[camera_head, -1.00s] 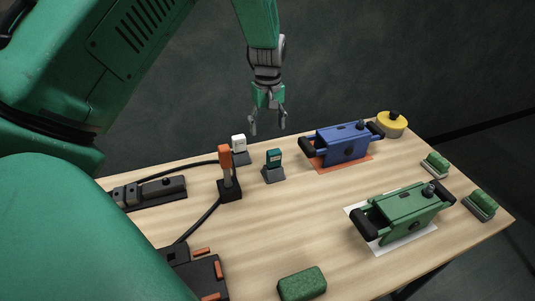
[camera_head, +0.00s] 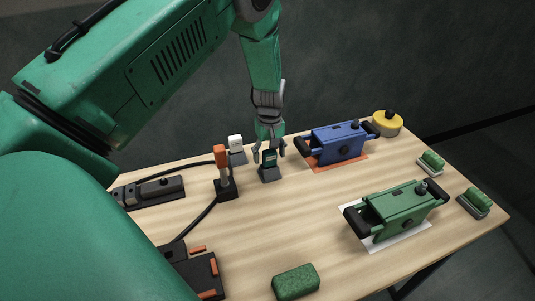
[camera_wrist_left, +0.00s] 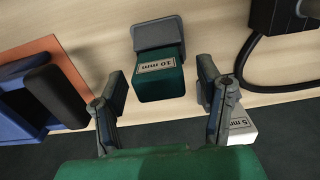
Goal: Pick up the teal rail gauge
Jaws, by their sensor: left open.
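The teal rail gauge (camera_head: 269,159) stands upright in a small grey holder (camera_head: 269,175) on the wooden table. In the left wrist view the teal gauge (camera_wrist_left: 160,78) carries a label reading "10 mm", with its grey holder (camera_wrist_left: 156,33) behind it. My left gripper (camera_head: 270,152) points down from above, with its fingers on either side of the gauge's upper part. In the left wrist view my left gripper (camera_wrist_left: 165,105) is open, with a gap between each finger and the gauge. My right gripper is not in view.
A white gauge (camera_head: 235,142), labelled "5 mm" in the left wrist view, stands to the left. An orange-handled tool (camera_head: 222,160) stands in a black holder nearby. A blue device (camera_head: 338,142) is to the right. A green device (camera_head: 400,207) sits nearer; the table's middle is clear.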

